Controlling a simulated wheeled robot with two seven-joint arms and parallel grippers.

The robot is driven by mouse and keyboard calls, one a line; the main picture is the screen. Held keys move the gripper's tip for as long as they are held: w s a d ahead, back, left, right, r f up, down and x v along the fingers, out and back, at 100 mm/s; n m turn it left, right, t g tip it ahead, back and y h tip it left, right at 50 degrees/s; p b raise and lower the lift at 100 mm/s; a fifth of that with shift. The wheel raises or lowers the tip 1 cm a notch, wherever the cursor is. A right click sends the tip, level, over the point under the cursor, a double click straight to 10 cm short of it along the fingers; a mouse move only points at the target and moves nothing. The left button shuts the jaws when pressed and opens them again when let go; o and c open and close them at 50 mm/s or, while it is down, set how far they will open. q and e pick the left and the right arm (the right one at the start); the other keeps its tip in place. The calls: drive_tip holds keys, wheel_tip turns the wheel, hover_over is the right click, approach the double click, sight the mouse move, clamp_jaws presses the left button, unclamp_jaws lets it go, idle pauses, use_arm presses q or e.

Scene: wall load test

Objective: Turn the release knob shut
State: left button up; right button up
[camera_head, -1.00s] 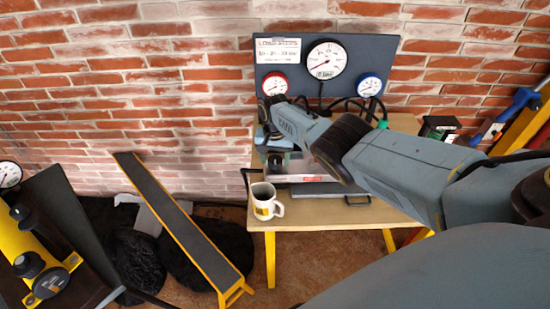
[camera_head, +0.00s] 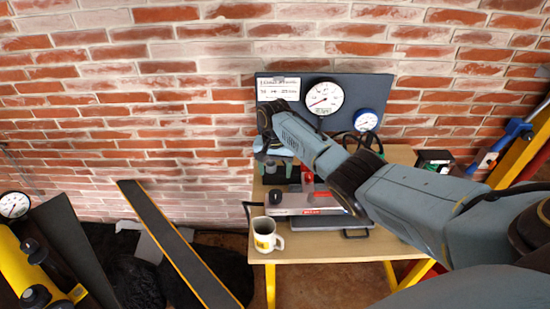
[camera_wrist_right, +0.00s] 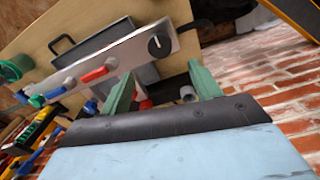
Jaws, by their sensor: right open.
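The release knob seems to be the round black knob (camera_wrist_right: 159,45) with a pale pointer line, on a silver front panel (camera_wrist_right: 130,57) in the right wrist view. In the head view a small black knob (camera_head: 275,197) shows at the left end of the silver unit (camera_head: 315,201) on the bench. My right gripper (camera_wrist_right: 162,90) has its two green fingers spread, with nothing held between them. In the head view this gripper (camera_head: 279,168) is over the back left of the bench, behind the knob and apart from it. My left gripper is out of view.
A white mug (camera_head: 266,236) stands at the bench's front left corner. Red (camera_wrist_right: 95,75) and blue (camera_wrist_right: 55,93) levers sit along the silver panel. A gauge board (camera_head: 376,92) stands behind the bench (camera_head: 345,246). A dark ramp (camera_head: 180,250) leans at left.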

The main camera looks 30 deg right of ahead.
wheel_tip(320, 180, up, 2)
drive_tip(key=shift+r, duration=0.25)
idle(0.4)
